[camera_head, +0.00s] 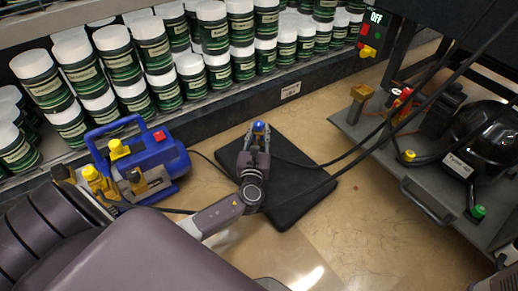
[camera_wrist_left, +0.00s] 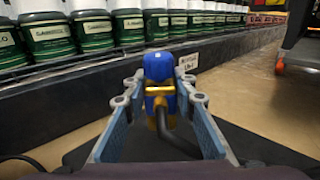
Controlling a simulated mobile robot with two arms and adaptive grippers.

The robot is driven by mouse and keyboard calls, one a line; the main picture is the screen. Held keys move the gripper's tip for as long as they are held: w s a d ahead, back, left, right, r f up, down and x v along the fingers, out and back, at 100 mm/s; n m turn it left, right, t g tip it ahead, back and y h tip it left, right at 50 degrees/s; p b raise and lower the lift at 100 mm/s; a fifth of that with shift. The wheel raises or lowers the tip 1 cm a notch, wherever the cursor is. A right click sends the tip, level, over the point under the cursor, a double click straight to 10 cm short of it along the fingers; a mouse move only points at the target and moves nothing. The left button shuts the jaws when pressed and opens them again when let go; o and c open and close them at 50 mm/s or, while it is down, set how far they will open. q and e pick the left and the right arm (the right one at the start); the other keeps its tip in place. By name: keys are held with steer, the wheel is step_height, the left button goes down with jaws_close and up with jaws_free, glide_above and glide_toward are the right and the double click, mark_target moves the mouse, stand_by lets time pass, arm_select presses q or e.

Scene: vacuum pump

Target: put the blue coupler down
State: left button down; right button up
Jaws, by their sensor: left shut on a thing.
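The blue coupler (camera_head: 259,127) shows between the fingertips of my left gripper (camera_head: 257,135), over the far part of a black mat (camera_head: 305,182). In the left wrist view the coupler (camera_wrist_left: 159,68) is blue on top with a brass-yellow fitting below, and stands roughly upright between the two fingertips of the left gripper (camera_wrist_left: 160,90). A dark hose (camera_wrist_left: 175,142) runs from it towards the camera. The left gripper is shut on the coupler. I cannot tell whether the coupler's lower end touches the mat.
A blue pump (camera_head: 160,170) with yellow fittings stands left of the mat. Shelves of green-and-white jars (camera_head: 215,45) line the back. A cart (camera_head: 420,185) with a black compressor (camera_head: 485,140) stands at right, with dark hoses crossing towards the mat. Floor (camera_head: 375,235) front right is clear.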

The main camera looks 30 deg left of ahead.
mark_target(259, 141)
arm_select(q)
steer(key=shift+f+b, duration=1.9)
steer(key=shift+f, duration=0.6)
steer(key=shift+r, duration=0.1)
steer(key=c, duration=1.6)
jaws_free()
steer(key=shift+f, duration=0.2)
steer(key=shift+r, duration=0.15)
